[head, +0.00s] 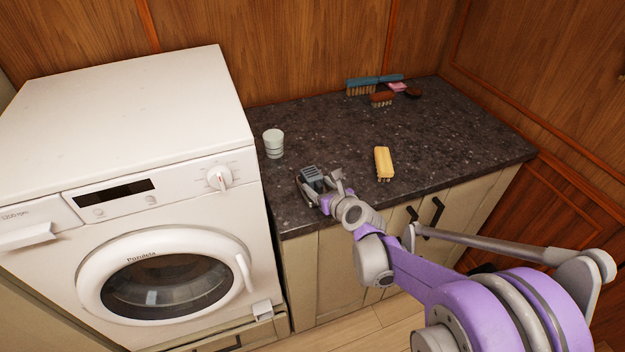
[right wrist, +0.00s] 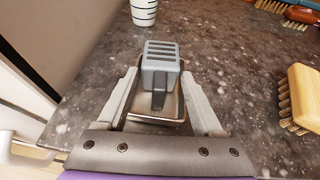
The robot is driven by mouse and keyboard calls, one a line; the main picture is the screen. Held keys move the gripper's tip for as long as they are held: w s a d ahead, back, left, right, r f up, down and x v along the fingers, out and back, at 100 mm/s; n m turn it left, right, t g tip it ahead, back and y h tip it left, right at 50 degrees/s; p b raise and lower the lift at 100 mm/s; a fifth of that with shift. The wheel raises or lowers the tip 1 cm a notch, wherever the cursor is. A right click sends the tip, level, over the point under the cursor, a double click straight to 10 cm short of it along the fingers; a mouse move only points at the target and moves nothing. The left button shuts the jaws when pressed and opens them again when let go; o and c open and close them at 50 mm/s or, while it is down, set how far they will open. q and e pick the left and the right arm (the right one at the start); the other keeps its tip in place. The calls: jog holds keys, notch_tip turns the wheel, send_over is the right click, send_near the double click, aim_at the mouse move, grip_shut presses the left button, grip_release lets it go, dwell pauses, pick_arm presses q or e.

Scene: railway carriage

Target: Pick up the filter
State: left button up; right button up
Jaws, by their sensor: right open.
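The filter appears to be the grey slotted block (right wrist: 161,62) with a darker stem at its near side, in the right wrist view. It shows small in the head view (head: 311,174), near the counter's front left. A small shallow metal dish (right wrist: 150,135) lies under its near end. My right gripper (right wrist: 159,88) is open, with one finger on each side of the filter. It also shows in the head view (head: 321,187). I cannot tell whether the fingers touch the filter. My left gripper is not in view.
A white washing machine (head: 150,120) stands left of the dark speckled counter (head: 340,130). A pale cup (head: 273,143) stands behind the filter. A yellow brush (head: 383,163) lies to the right. Several brushes, including a blue one (head: 361,87), lie at the back.

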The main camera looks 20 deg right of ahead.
aim_at(318, 181)
jog(key=shift+w+f, duration=0.3)
jog(key=shift+w, duration=0.25)
jog(key=c, duration=1.1)
jog(key=shift+o, duration=0.2)
jog(key=shift+r, duration=0.15)
notch_tip(318, 181, up, 10)
jog(key=shift+f+p, duration=0.15)
jog(key=shift+p, duration=0.3)
jog(key=shift+s, duration=0.1)
